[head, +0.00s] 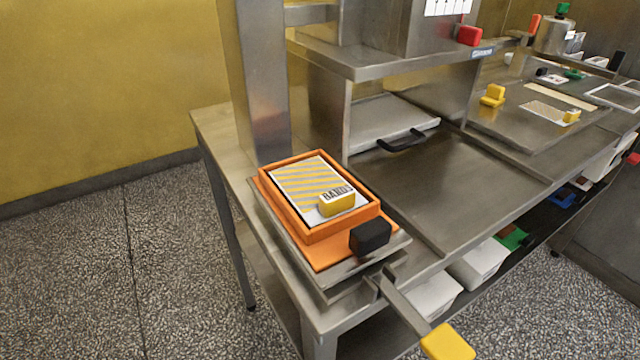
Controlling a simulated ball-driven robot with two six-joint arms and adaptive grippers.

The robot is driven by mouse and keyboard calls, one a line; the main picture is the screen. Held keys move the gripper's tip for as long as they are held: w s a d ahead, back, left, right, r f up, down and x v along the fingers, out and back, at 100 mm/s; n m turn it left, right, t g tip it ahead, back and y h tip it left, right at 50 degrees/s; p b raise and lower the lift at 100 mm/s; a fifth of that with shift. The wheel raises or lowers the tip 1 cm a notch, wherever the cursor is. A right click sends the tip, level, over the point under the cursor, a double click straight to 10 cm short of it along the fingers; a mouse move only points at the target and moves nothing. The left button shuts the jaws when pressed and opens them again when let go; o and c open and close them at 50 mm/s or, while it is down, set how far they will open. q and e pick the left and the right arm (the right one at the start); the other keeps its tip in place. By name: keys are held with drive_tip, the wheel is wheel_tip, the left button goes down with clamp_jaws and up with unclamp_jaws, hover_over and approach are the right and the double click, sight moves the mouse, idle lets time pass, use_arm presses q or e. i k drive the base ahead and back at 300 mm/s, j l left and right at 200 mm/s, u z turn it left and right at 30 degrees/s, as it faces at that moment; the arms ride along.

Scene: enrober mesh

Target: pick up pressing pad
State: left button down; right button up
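No gripper of mine shows in the head view. I cannot tell for certain which thing is the pressing pad. A yellow stepped block (492,95) stands on the steel surface at the back right. A smaller yellow block (571,116) sits at the right end of a patterned strip there. Nearer, an orange frame (313,235) holds a striped card (303,185) marked "BANDS", with a yellow block (337,204) on it. A black block (370,236) is at the frame's front right corner.
The steel bench (455,190) is bare in the middle. A black handle (401,141) projects from a flat plate under the raised shelf (400,65). A lever with a yellow end (447,342) sticks out in front. White bins (478,262) stand below. A red block (469,36) is on the shelf.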

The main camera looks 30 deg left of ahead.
sight(493, 97)
drive_tip(key=k, duration=0.25)
drive_tip(key=k+u, duration=0.15)
drive_tip(key=u, duration=0.25)
drive_tip(key=k+u, duration=0.1)
drive_tip(key=u, duration=0.3)
drive_tip(key=k+j+u, duration=0.15)
drive_tip(key=u, duration=0.3)
drive_tip(key=i+l+u, duration=0.15)
drive_tip(key=l, duration=0.35)
drive_tip(key=i+l+u, duration=0.15)
drive_tip(key=l, duration=0.4)
drive_tip(key=l+u, duration=0.15)
drive_tip(key=l, duration=0.35)
drive_tip(key=i+l+u, duration=0.15)
drive_tip(key=l, duration=0.4)
